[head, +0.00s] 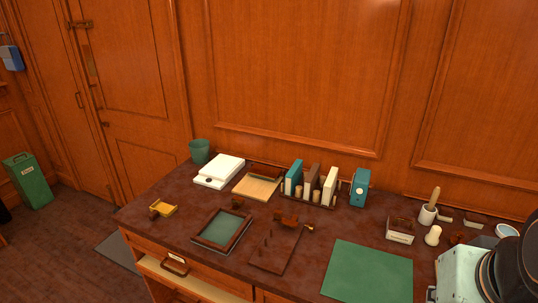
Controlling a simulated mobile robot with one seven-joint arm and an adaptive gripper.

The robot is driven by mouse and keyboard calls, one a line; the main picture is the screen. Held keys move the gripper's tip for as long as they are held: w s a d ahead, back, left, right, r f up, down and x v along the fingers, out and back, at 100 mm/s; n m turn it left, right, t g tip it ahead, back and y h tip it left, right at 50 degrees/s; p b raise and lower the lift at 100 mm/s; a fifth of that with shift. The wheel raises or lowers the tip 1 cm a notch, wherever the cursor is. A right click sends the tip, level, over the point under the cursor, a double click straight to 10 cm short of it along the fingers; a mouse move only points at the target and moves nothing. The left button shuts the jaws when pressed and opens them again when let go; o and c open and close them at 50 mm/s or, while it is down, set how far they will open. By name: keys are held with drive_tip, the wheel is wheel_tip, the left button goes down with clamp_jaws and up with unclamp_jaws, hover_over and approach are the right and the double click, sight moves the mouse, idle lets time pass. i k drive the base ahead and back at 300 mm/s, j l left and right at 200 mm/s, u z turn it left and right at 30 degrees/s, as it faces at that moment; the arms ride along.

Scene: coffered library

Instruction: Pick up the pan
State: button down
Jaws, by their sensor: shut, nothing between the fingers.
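A small yellow tray-like piece (164,210) with a dark brown part at its left lies near the left front of the desk. It is the thing that looks most like a pan, but it is too small to be sure. Nothing touches it from above. A small white bowl (506,230) at the far right is partly hidden. I cannot make out my gripper's fingers in the head view.
The brown desk (215,275) carries a white box (219,171), a green-topped frame (222,230), a brown board (277,247), a book rack (309,201), a teal box (359,188) and a flat green mat (368,272). A drawer (190,280) stands partly open.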

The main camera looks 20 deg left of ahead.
sight(160, 207)
drive_tip(key=u, duration=1.85)
